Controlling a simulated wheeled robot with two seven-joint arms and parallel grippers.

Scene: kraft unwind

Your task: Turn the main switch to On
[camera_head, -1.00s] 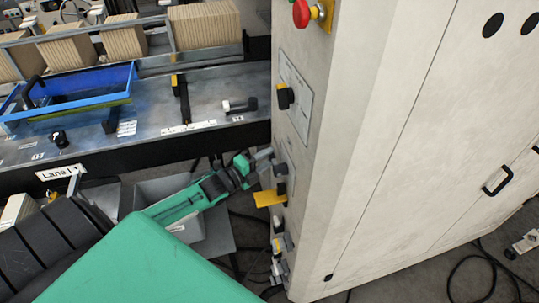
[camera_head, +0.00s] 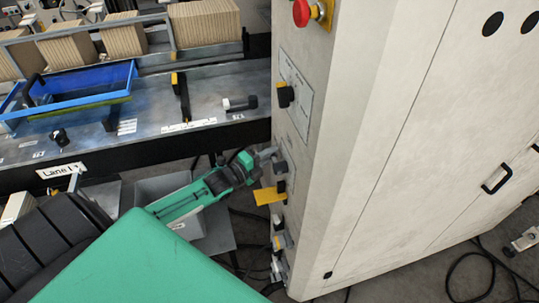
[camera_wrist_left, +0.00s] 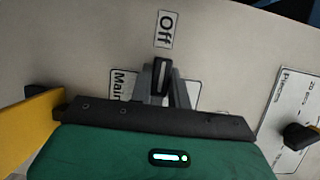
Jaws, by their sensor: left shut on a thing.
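The main switch (camera_wrist_left: 160,76) is a dark knob on the pale cabinet face, between a label reading "Off" (camera_wrist_left: 165,30) and a partly hidden plate reading "Main" (camera_wrist_left: 118,84). My left gripper (camera_wrist_left: 163,78) has its two grey fingers shut on the knob, one on each side. The knob's bar points toward the "Off" label. In the head view my left gripper (camera_head: 268,155) reaches the cabinet's narrow side, and its fingers hide most of the switch. Any "On" label is hidden. My right gripper is not in view.
The cabinet (camera_head: 345,150) fills the middle and right. A yellow tab (camera_head: 267,196) sticks out just below the gripper. Another black knob (camera_head: 285,96) is above, and a red emergency button (camera_head: 301,12) is higher. A machine bed with a blue tray (camera_head: 75,92) is behind left.

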